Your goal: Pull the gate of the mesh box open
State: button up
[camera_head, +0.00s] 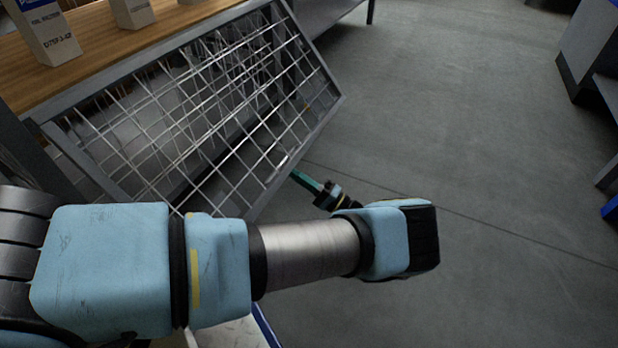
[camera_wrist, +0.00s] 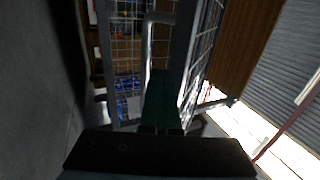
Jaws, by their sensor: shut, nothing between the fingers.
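The mesh box has a grey-framed wire mesh panel (camera_head: 335,103) on its near side in the head view, below a wooden top. The wrist view shows wire mesh (camera_wrist: 125,45) left of a dark post and more mesh on the right. I cannot tell which panel is the gate, or how far it stands open. My gripper (camera_head: 297,175) has teal fingers and is by the lower right edge of the mesh panel. In the wrist view the fingers (camera_wrist: 164,80) are shut and empty, beside a pale bent handle bar (camera_wrist: 148,45). Contact with the bar is unclear.
White and blue cartons (camera_head: 48,35) stand on the wooden top (camera_head: 100,62). My arm crosses the lower part of the head view and hides the floor near the box. Grey floor (camera_head: 450,130) is clear to the right. Blue-edged furniture (camera_head: 597,50) stands at the far right.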

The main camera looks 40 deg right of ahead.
jog(key=o, duration=0.6)
jog(key=shift+r, duration=0.3)
jog(key=shift+o, duration=0.2)
